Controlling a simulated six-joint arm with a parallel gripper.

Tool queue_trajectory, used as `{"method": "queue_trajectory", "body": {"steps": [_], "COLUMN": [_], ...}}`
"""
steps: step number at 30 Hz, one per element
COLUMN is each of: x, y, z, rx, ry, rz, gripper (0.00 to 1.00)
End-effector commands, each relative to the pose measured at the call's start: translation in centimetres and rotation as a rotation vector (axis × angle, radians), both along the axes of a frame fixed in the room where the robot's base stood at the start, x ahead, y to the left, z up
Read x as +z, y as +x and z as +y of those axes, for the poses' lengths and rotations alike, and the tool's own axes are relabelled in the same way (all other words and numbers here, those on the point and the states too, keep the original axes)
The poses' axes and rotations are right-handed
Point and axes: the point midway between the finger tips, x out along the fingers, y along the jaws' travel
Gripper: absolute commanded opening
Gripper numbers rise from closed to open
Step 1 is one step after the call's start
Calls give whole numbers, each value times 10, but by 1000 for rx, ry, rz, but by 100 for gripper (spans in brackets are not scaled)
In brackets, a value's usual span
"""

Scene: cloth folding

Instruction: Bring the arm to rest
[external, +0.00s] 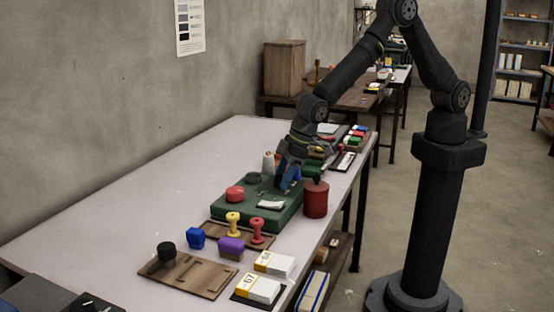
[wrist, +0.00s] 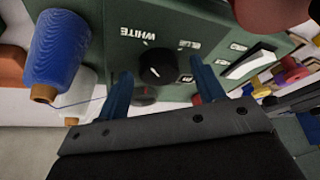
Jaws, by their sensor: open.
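My gripper (external: 290,182) is over the back right part of a green box (external: 228,217) on the table in the external view. In the wrist view its two blue fingers (wrist: 161,70) are apart. A black round knob (wrist: 158,66) on the box's panel, beside the word WHITE, shows between the fingertips. I cannot tell whether the fingers touch it. Nothing is seen held. My arm reaches from its pedestal at the right, bent high and down to the box.
A dark red cylinder (external: 315,200) stands close right of my gripper. A blue thread spool (wrist: 56,52) is at the wrist view's left. Yellow (external: 233,224) and red (external: 257,230) spools and several blocks stand in front of the box. The table's left part (external: 130,215) is clear.

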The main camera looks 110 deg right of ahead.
Motion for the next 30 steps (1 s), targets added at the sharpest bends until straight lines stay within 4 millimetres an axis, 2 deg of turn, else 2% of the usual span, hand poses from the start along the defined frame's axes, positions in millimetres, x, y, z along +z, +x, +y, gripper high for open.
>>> {"method": "queue_trajectory", "body": {"steps": [15, 30], "x": [-1, 0], "y": [0, 0], "z": [1, 1], "rx": [-208, -220], "ry": [0, 0], "rz": [1, 1], "gripper": [62, 62]}}
